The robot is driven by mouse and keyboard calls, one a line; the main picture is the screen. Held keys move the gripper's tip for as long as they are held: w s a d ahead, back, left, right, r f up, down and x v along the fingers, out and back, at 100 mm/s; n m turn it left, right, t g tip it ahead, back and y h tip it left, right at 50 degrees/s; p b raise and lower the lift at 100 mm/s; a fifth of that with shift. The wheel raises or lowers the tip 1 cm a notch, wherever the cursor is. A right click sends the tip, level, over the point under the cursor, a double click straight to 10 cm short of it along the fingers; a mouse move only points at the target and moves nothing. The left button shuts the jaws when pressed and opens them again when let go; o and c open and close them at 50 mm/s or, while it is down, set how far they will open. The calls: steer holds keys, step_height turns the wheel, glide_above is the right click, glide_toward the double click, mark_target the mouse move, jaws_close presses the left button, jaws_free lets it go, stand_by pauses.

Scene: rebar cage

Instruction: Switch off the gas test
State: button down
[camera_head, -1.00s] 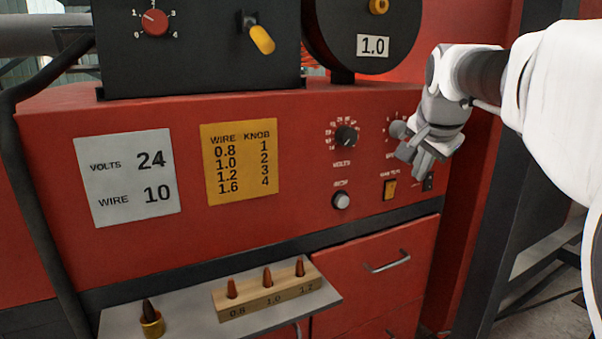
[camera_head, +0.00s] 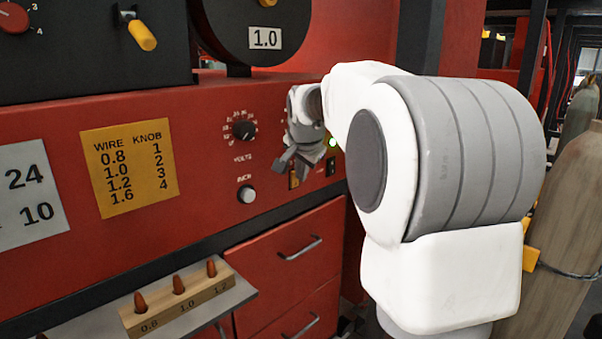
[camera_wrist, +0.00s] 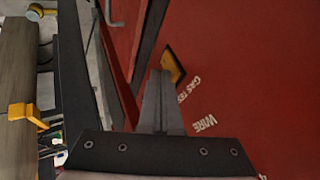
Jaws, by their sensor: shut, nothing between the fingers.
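The gas test switch is an orange rocker in a dark frame on the red panel. In the wrist view the switch (camera_wrist: 176,64) shows beside the printed words "GAS TES" and "WIRE", partly covered by the fingertips. In the head view only a sliver of the switch (camera_head: 294,181) shows below my gripper (camera_head: 298,164). My gripper is shut and empty, and its fingertips (camera_wrist: 160,74) overlap the edge of the switch in the wrist view. I cannot tell whether they touch it, nor which way the rocker is tipped.
A black volts knob (camera_head: 244,130) and a white inch button (camera_head: 246,194) sit left of my gripper. A green lamp (camera_head: 333,142) glows to its right, above a small black switch (camera_head: 331,168). Drawers with handles (camera_head: 300,248) and a tip rack (camera_head: 180,299) lie below. Gas cylinders (camera_head: 556,230) stand right.

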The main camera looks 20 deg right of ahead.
steer(key=shift+r, duration=0.1)
steer(key=shift+w+a+g+p, duration=0.1)
steer(key=shift+w+g+p, duration=0.2)
steer(key=shift+p, duration=0.55)
steer(key=shift+r, duration=0.1)
steer(key=shift+r+p, duration=0.6)
steer(key=shift+r, duration=0.15)
steer(key=shift+s, duration=0.1)
